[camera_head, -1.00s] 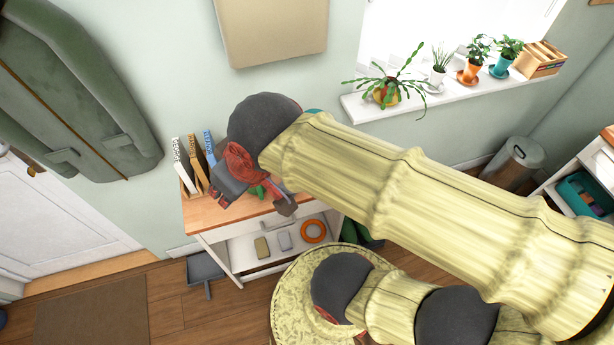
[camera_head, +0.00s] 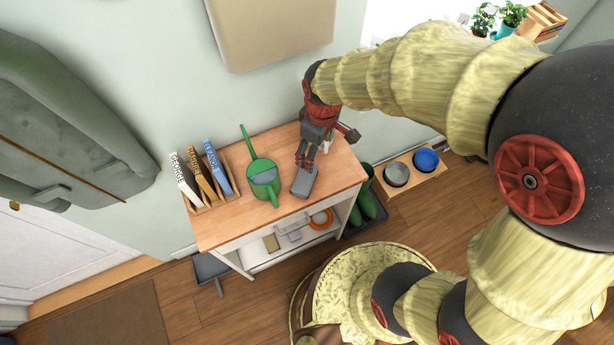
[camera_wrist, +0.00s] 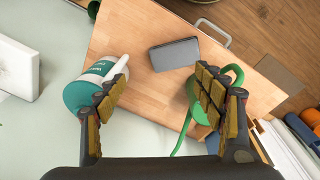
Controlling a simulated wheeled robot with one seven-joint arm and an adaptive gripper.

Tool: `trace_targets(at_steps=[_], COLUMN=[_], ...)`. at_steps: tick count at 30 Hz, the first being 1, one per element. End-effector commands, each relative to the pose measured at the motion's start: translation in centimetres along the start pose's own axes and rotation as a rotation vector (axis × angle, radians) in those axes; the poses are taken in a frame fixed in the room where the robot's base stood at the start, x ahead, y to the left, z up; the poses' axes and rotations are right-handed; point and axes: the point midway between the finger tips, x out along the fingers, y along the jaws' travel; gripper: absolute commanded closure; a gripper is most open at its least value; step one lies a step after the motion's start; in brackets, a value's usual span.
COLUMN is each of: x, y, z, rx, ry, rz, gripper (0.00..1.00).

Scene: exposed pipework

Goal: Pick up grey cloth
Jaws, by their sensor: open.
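A grey cloth (camera_head: 305,182), folded into a flat rectangle, lies on the wooden top of a small white cabinet (camera_head: 345,178). It also shows in the wrist view (camera_wrist: 174,54), apart from both fingers and beyond the space between them. My gripper (camera_head: 306,157) is above the cabinet top, close to the cloth in the head view. In the wrist view my gripper (camera_wrist: 163,70) has its fingers spread wide with nothing between them.
A green watering can (camera_head: 264,180) stands left of the cloth, near one finger in the wrist view. A white and teal bottle (camera_wrist: 100,82) is by the other finger. Books (camera_head: 197,177) stand at the cabinet's left end. An orange ring (camera_head: 321,218) lies on the shelf below.

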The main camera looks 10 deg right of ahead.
Motion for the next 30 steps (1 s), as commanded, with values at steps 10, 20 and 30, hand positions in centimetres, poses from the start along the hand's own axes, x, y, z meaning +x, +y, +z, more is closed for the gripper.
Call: trace_targets(at_steps=[10, 20, 30], x=[7.8, 10.7, 15.0], y=[-2.1, -2.4, -3.1], z=[-1.4, -1.2, -0.8], rx=[-0.226, -0.23, -0.229], ry=[-0.078, -0.078, -0.079], rz=[-0.069, -0.069, -0.07], gripper=[0.09, 0.0, 0.0])
